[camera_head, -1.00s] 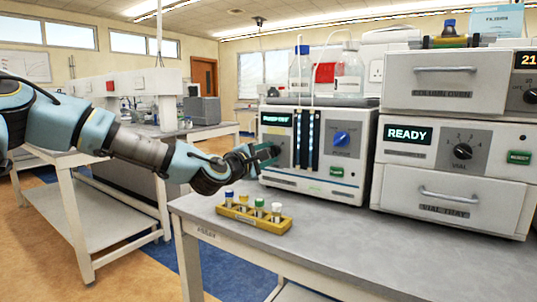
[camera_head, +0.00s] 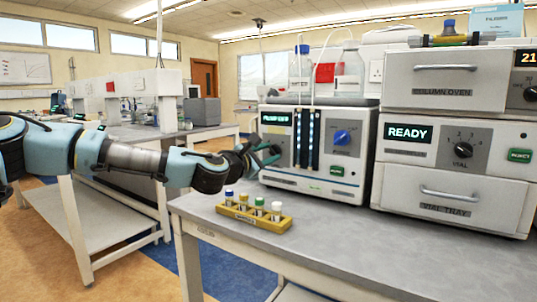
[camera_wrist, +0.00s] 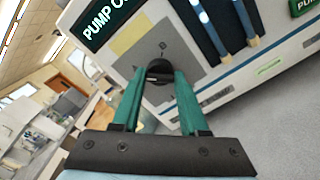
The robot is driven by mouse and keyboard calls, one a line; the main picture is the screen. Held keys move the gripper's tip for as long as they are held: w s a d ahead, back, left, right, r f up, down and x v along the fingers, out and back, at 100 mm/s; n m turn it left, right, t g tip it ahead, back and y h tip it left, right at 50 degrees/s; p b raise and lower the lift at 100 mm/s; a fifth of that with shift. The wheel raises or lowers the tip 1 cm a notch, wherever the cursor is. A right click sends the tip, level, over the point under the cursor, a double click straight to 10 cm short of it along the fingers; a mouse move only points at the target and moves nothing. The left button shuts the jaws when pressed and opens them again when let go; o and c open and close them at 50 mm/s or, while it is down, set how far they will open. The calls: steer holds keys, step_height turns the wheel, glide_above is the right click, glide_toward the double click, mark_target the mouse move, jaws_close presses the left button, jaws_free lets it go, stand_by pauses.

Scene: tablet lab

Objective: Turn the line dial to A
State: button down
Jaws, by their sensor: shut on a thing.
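The line dial (camera_wrist: 158,72) is a small black knob on a grey plate at the left of the white pump unit (camera_head: 350,172). A pale pointer mark shows on it in the wrist view. My gripper (camera_wrist: 159,80) has its two green fingers on either side of the knob and is shut on it. In the head view my gripper (camera_head: 268,155) reaches the pump front from the left and hides the dial. Small letter marks show on the plate around the knob, but I cannot read which one the pointer faces.
A blue knob (camera_head: 342,138) sits further right on the pump front. A yellow rack (camera_head: 240,219) with several capped vials stands on the bench below my gripper. Bottles (camera_head: 350,72) stand on the pump. The column oven and vial tray unit (camera_head: 455,180) is to the right.

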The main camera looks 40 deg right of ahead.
steer(key=shift+c, duration=2.2)
jaws_free()
steer(key=shift+a, duration=0.15)
steer(key=b+v, duration=0.1)
steer(key=v, duration=0.9)
steer(key=shift+a, duration=0.25)
